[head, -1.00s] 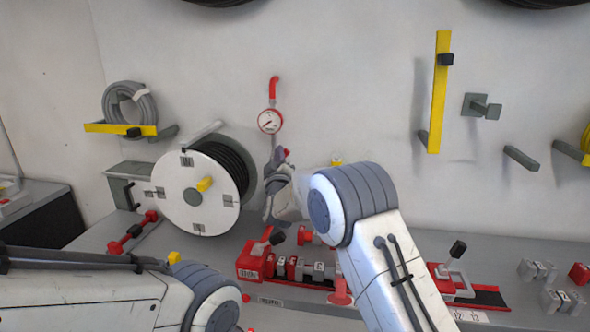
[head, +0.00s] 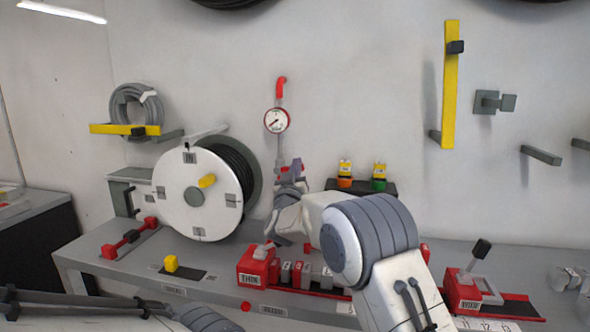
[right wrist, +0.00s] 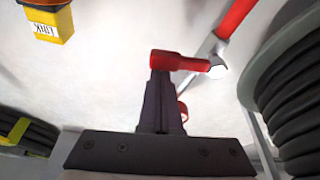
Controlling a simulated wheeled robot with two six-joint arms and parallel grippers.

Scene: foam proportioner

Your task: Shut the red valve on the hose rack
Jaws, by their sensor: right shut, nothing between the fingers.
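The red valve shows in the right wrist view as a short red handle (right wrist: 182,62) joined to a pale pipe. The handle lies crosswise to the pipe. In the head view only a bit of the red handle (head: 297,163) shows, below the gauge (head: 277,120) on the wall pipe. My right gripper (head: 291,172) is at the valve, its fingers shut and empty. In the right wrist view its dark fingertips (right wrist: 160,76) overlap the handle's left end; I cannot tell whether they touch. My left gripper is out of view.
A white hose reel (head: 190,215) stands left of my right gripper. A red block (head: 252,270) and several small fittings are on the bench (head: 95,265) below.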

